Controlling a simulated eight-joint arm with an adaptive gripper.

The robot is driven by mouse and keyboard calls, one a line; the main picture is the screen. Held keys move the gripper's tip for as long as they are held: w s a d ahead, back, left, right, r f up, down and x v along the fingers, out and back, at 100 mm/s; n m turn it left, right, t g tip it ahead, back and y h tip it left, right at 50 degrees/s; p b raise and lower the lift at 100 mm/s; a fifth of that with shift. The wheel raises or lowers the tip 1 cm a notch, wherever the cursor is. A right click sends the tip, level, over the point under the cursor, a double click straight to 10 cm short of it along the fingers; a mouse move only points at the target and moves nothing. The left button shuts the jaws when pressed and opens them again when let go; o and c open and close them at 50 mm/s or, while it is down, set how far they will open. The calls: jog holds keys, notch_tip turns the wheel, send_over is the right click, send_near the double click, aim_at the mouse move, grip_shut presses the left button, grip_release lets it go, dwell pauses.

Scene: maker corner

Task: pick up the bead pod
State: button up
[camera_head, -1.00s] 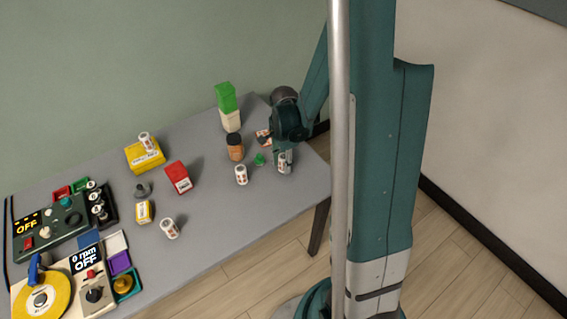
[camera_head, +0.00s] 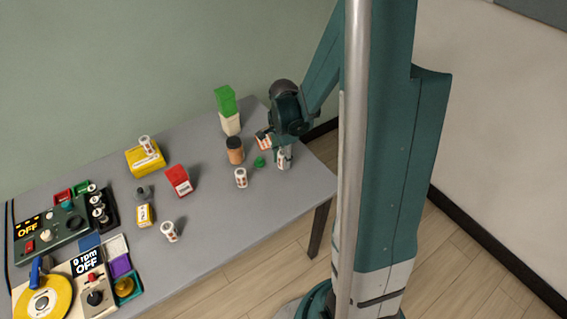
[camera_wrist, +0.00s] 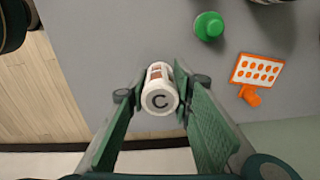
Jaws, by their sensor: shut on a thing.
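A bead pod (camera_wrist: 160,97), a small white cylinder with a brownish patterned label and a letter C on its end, sits between my fingertips in the wrist view. My gripper (camera_wrist: 157,92) is shut on it, one finger on each side. In the head view the same pod (camera_head: 282,161) shows below my gripper (camera_head: 284,153) near the table's right end. I cannot tell for certain whether it is clear of the tabletop. Similar white pods stand nearby (camera_head: 241,178), farther left near the front edge (camera_head: 170,232), and on a yellow box (camera_head: 145,144).
A brown jar (camera_head: 235,151), a green-and-cream block stack (camera_head: 230,122) and a red box (camera_head: 178,180) stand left. The table's right edge is close.

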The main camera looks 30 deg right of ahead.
aim_at(282, 152)
jog(key=shift+r+p, duration=0.55)
jog(key=shift+r, duration=2.45)
jog(key=shift+w, duration=0.1)
jog(key=shift+w+a+r, duration=0.1)
jog(key=shift+w+a, duration=0.05)
jog(key=shift+w, duration=0.05)
jog(key=w+a+r+n+p, duration=0.1)
jog(key=w+a+r+n, duration=0.1)
jog(key=w+a, duration=0.85)
jog(key=w+a+r+n+p, duration=0.1)
jog(key=w+a+r+n, duration=0.1)
jog(key=w+a, duration=0.85)
jog(key=w+a+n, duration=0.1)
jog(key=w+a, duration=0.4)
jog(key=a, duration=0.3)
jog(key=w+a+n+p, duration=0.1)
jog(key=w+a, duration=0.4)
jog(key=a, duration=0.4)
jog(key=w+a+r+n+p, duration=0.1)
jog(key=w+a, duration=0.4)
jog(key=a, duration=0.4)
